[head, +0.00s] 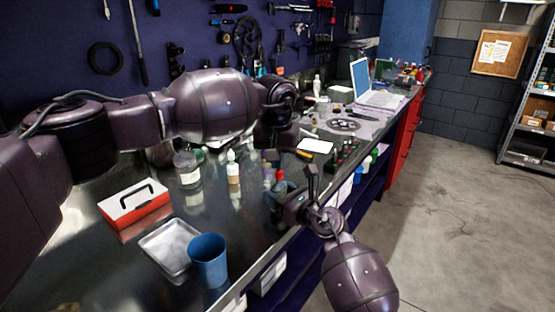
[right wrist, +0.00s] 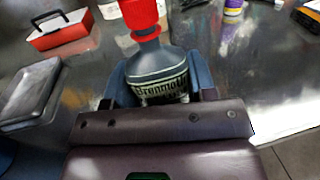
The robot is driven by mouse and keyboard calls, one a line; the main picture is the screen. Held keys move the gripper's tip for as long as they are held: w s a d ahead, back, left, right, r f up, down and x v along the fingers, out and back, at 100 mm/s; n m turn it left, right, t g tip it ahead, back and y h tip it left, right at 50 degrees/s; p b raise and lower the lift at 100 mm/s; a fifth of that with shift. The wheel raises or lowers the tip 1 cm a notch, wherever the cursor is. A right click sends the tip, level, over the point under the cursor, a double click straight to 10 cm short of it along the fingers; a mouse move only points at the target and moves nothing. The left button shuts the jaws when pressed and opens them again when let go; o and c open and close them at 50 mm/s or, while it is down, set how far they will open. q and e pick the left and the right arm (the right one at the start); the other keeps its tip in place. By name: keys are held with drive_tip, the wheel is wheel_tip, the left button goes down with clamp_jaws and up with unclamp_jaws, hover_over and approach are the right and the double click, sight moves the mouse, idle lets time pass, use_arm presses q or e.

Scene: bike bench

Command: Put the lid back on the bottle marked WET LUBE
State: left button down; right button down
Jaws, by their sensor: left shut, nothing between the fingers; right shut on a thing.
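My right gripper (head: 284,200) is shut on a dark grey bottle (right wrist: 160,72) with a red top (right wrist: 142,16). In the right wrist view the bottle stands between the two fingers (right wrist: 158,92). Whether the red top is a separate lid, I cannot tell. My left gripper (head: 292,138) is shut and empty, higher and farther back over the bench. Its fingertips are hard to make out.
The steel bench holds a red box (head: 133,207) with a black handle, a metal tray (head: 168,247), a blue cup (head: 208,258), a jar (head: 187,170) and a small white-topped bottle (head: 233,175). A laptop (head: 378,95) stands at the far end. Bare bench lies between tray and jar.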

use_arm(q)
drive_tip(key=c, duration=1.8)
unclamp_jaws()
drive_tip(key=shift+s+d, duration=0.15)
drive_tip(key=shift+d, duration=0.2)
drive_tip(key=o, duration=0.4)
drive_tip(key=shift+c, duration=0.2)
drive_tip(key=shift+a, duration=0.1)
drive_tip(key=shift+a, duration=0.1)
drive_tip(key=shift+r, duration=0.1)
